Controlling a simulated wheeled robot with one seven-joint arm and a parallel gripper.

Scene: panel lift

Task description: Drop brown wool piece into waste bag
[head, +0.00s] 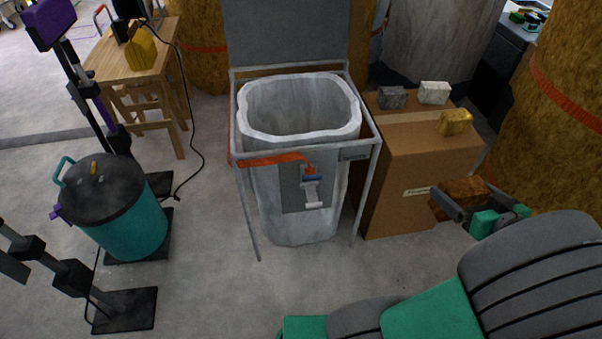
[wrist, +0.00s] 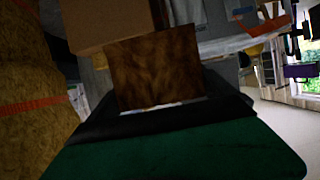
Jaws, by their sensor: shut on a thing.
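The brown wool piece (head: 463,193) is a rough brown block held between the jaws of my gripper (head: 466,203), at the right of the head view, in front of the cardboard box. In the wrist view the brown wool piece (wrist: 158,68) fills the middle, and my gripper (wrist: 158,108) is shut on it. The waste bag (head: 252,130) is a whitish bag with an open mouth, hung in a grey metal frame in the middle of the head view. My gripper is to the right of the bag, apart from it. The bag's bottom inside is hidden.
A cardboard box (head: 405,165) stands right of the bag, with grey (head: 392,97), white (head: 433,93) and yellow (head: 455,122) pieces on top. The frame (head: 378,143) has an orange strap. A teal drum (head: 130,228) stands left. Floor in front of the bag is clear.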

